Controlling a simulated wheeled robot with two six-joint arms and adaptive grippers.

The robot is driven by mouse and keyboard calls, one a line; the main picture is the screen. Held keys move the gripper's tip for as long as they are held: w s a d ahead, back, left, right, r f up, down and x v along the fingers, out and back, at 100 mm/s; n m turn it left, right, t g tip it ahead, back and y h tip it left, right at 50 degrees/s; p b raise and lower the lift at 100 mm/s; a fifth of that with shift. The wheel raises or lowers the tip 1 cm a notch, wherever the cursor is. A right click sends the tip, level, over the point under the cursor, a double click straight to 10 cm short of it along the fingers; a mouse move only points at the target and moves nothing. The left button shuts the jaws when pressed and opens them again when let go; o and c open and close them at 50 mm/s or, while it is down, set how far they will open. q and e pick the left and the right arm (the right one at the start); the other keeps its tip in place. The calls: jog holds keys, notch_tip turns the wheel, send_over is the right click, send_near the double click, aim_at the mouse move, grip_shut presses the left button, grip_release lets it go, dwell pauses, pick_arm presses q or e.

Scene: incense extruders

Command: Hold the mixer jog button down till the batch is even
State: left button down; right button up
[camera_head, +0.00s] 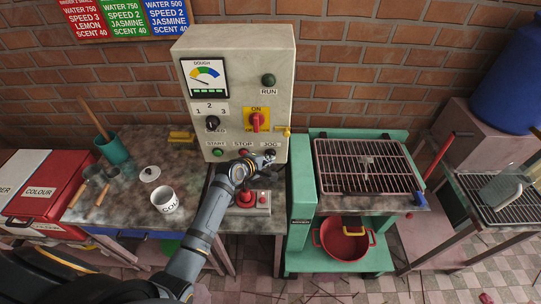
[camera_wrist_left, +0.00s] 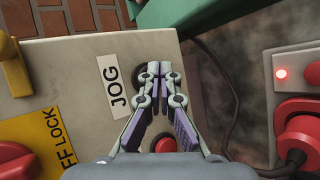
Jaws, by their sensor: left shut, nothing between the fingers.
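The grey mixer control panel (camera_head: 236,125) stands against the brick wall. Its JOG label (camera_wrist_left: 114,83) is beside a dark round button (camera_wrist_left: 139,76), partly hidden behind my fingertips. My left gripper (camera_head: 266,158) is shut and empty, with its tips at this JOG button. In the left wrist view the gripper (camera_wrist_left: 153,70) overlaps the button; I cannot tell whether it is pressed in. The DOUGH gauge (camera_head: 206,76) has a coloured arc; its needle is too small to read surely. The RUN lamp (camera_head: 268,80) looks dark green. My right gripper is not in view.
Below the panel is a box with a red knob (camera_head: 247,198), close to my left arm. A red STOP button (camera_wrist_left: 165,145) sits near my fingers. A yellow OFF LOCK plate with a red switch (camera_head: 256,121) is above. A white cup (camera_head: 164,201) stands on the left bench.

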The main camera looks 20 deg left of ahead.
pick_arm(q)
jog(key=shift+w+a, duration=0.1)
jog(key=shift+w, duration=0.25)
dwell(2.9)
dwell(0.7)
jog(key=shift+s+d+p, duration=0.25)
jog(key=shift+s+p, duration=0.6)
jog(key=shift+s, duration=0.05)
jog(key=s+p, duration=0.1)
jog(key=s, duration=0.1)
jog(key=s+d+p, duration=0.1)
jog(key=s+p, duration=0.1)
jog(key=shift+s+d+p, duration=0.2)
jog(key=shift+s+p, duration=0.1)
jog(key=shift+s, duration=0.1)
